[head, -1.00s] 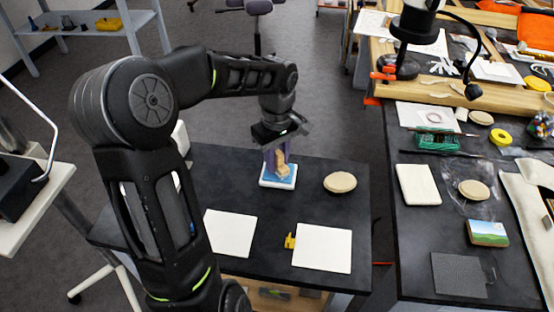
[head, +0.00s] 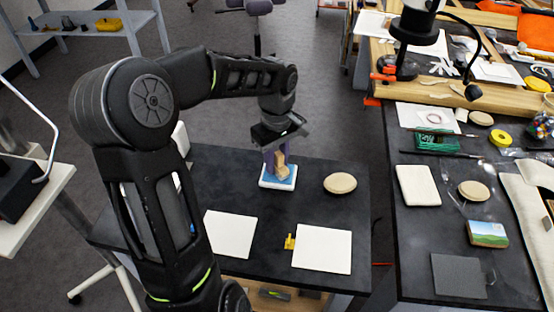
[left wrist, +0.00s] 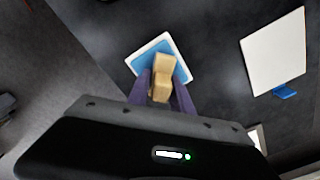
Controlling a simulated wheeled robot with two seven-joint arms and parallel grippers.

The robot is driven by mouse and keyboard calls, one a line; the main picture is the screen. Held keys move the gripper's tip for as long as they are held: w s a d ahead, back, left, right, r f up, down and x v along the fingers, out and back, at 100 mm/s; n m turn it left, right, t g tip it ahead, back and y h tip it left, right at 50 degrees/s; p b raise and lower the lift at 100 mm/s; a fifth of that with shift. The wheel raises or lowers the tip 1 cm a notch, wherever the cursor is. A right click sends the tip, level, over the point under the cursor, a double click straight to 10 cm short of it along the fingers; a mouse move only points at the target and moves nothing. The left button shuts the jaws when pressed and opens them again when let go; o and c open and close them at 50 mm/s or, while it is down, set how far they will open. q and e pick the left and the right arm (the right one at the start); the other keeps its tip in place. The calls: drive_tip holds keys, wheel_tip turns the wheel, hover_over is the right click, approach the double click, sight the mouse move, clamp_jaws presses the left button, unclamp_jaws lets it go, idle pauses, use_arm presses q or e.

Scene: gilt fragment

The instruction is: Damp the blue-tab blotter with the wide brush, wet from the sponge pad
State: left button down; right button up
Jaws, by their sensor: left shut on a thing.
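My left gripper (head: 275,158) is shut on the wide brush (head: 282,172), a pale wooden piece that also shows between its purple fingers in the left wrist view (left wrist: 162,78). The brush is over the sponge pad (head: 278,184), a blue pad with a white rim; I cannot tell whether its hidden bristles touch it. The blue-tab blotter (head: 231,234) is a white sheet partly behind my left arm; its blue tab (left wrist: 285,92) shows clearly in the left wrist view. A similar white blotter (head: 322,249) with a yellow tab (head: 289,242) lies to its right. My right gripper is out of view.
A round tan disc (head: 340,183) lies right of the pad on the black table. A second black table at the right holds a white block (head: 418,185), another disc (head: 473,191), a small landscape picture (head: 487,233) and a grey square (head: 459,276). A gap separates the tables.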

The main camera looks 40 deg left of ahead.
sight(277, 151)
use_arm(q)
drive_tip(key=shift+r+p, duration=2.15)
drive_tip(key=shift+r, duration=1.35)
drive_tip(key=m, duration=0.2)
drive_tip(key=shift+w+a+m, duration=0.3)
drive_tip(key=shift+a+m, duration=0.05)
drive_tip(key=shift+m, duration=0.05)
drive_tip(key=shift+w+d+m, duration=0.1)
drive_tip(key=shift+w+m, duration=0.2)
drive_tip(key=shift+m, duration=0.4)
drive_tip(key=w+d+f+m, duration=0.1)
drive_tip(key=w+d+m, duration=0.1)
drive_tip(key=d, duration=0.4)
drive_tip(key=w+d+f+m, duration=0.2)
drive_tip(key=w+d+m, duration=0.1)
drive_tip(key=d+m, duration=0.2)
drive_tip(key=w+d+f+m, duration=0.1)
drive_tip(key=w+d+m, duration=0.1)
drive_tip(key=d, duration=0.4)
drive_tip(key=shift+w+d+f+m, duration=0.15)
drive_tip(key=shift+w+d+m, duration=0.25)
drive_tip(key=shift+m, duration=0.4)
drive_tip(key=shift+d, duration=0.15)
